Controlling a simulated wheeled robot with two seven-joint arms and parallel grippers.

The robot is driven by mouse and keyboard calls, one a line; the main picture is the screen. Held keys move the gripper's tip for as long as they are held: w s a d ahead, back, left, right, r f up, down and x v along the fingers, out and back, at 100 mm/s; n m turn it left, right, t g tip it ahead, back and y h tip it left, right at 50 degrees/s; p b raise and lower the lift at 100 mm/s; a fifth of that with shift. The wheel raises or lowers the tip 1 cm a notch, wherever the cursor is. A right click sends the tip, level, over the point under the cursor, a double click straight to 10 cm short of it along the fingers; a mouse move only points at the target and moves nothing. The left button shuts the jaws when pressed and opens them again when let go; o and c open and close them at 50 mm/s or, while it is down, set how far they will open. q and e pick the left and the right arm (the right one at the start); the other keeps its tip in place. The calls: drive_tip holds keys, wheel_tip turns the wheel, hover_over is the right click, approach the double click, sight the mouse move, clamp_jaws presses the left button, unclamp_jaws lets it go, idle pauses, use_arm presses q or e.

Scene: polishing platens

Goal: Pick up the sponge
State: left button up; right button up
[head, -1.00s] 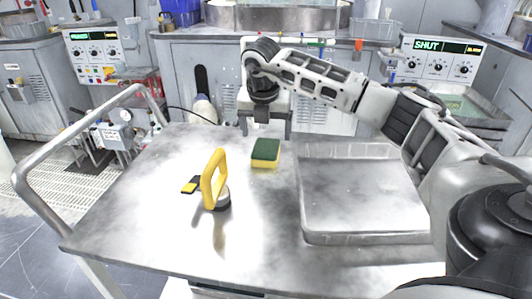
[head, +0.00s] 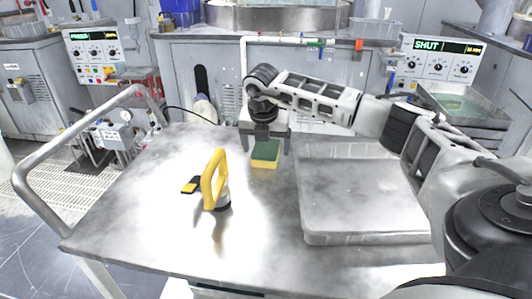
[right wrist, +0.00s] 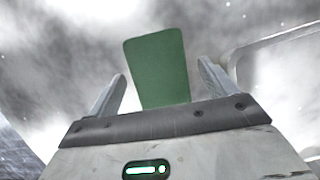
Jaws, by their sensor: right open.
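The sponge (head: 264,157) is a small block with a dark green top and a yellow side. It lies on the metal cart top near its far edge, left of the tray. My right gripper (head: 265,155) is lowered over it, open, with one finger on each side. In the right wrist view the green face of the sponge (right wrist: 158,68) shows between the two spread fingers (right wrist: 160,88), with gaps on both sides. The sponge's lower part is hidden there by the gripper body. My left gripper is not in view.
A shallow metal tray (head: 362,238) takes up the right of the cart top. A yellow-handled tool (head: 214,180) stands left of the sponge, with a small black and yellow piece (head: 190,185) beside it. The near left of the cart top (head: 150,230) is clear.

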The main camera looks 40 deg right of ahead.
sight(268, 146)
drive_tip(key=shift+f, duration=0.15)
drive_tip(key=c, duration=1.2)
drive_tip(key=shift+o, duration=0.2)
drive_tip(key=shift+r, duration=0.7)
drive_tip(key=v, duration=0.3)
drive_tip(key=shift+d, duration=0.3)
drive_tip(key=s+r, duration=0.3)
drive_tip(key=r, duration=0.1)
drive_tip(key=shift+s+a+r, duration=0.1)
drive_tip(key=shift+s+a, duration=0.15)
drive_tip(key=shift+a, duration=0.05)
drive_tip(key=s+a+r+b, duration=0.1)
drive_tip(key=s+a+r, duration=0.1)
drive_tip(key=s+r, duration=0.3)
drive_tip(key=s, duration=0.4)
drive_tip(key=shift+s, duration=0.4)
